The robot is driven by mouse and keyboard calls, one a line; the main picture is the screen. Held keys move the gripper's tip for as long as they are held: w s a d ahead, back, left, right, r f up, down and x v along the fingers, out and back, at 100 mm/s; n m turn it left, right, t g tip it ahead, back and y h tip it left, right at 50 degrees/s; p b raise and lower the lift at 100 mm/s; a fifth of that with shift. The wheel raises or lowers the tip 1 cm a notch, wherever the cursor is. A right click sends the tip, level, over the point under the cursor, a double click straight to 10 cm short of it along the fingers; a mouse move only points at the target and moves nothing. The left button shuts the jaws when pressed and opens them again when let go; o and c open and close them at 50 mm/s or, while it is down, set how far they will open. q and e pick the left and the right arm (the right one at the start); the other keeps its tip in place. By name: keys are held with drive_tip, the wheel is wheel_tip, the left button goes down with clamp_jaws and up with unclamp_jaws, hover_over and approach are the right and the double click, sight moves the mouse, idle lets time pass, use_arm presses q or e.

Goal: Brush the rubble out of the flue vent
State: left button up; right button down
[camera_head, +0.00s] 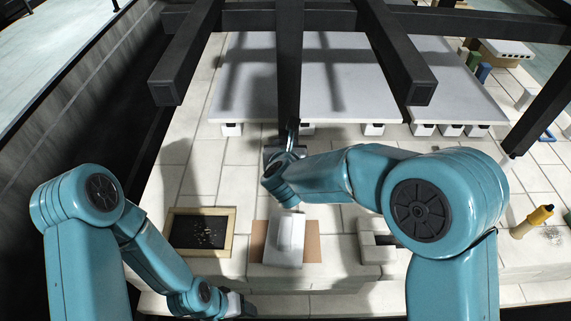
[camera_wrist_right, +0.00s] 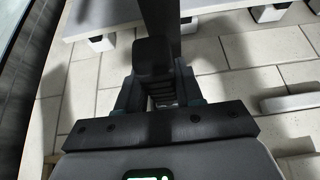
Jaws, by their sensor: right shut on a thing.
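My right gripper (camera_head: 284,150) is in the middle of the head view, over the pale tiles just in front of the grey shelf. In the wrist view it (camera_wrist_right: 158,98) is shut on a dark block-like thing (camera_wrist_right: 153,56); I cannot tell if this is a brush. My left gripper (camera_head: 238,305) is low in the head view, mostly hidden by its arm, and its jaws are unclear. A wood-framed dark panel (camera_head: 190,228) with small pale bits lies left of centre. A pale brick block with a notch (camera_head: 366,254) stands right of centre; I cannot tell which is the flue vent.
A white block (camera_head: 286,258) stands on a brown board (camera_head: 313,243) between them. Dark beams (camera_head: 288,60) hang over the grey shelf (camera_head: 340,80), which rests on short white posts. A yellow bottle-like thing (camera_head: 532,222) stands at right. Open tile lies left of my right gripper.

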sight(285, 133)
drive_tip(key=shift+r+p, duration=1.1)
drive_tip(key=shift+r, duration=1.2)
drive_tip(key=shift+r+p, duration=1.6)
drive_tip(key=shift+r, duration=0.8)
drive_tip(key=c, duration=1.4)
unclamp_jaws()
drive_tip(key=shift+c, duration=0.2)
clamp_jaws()
drive_tip(key=shift+s, duration=0.1)
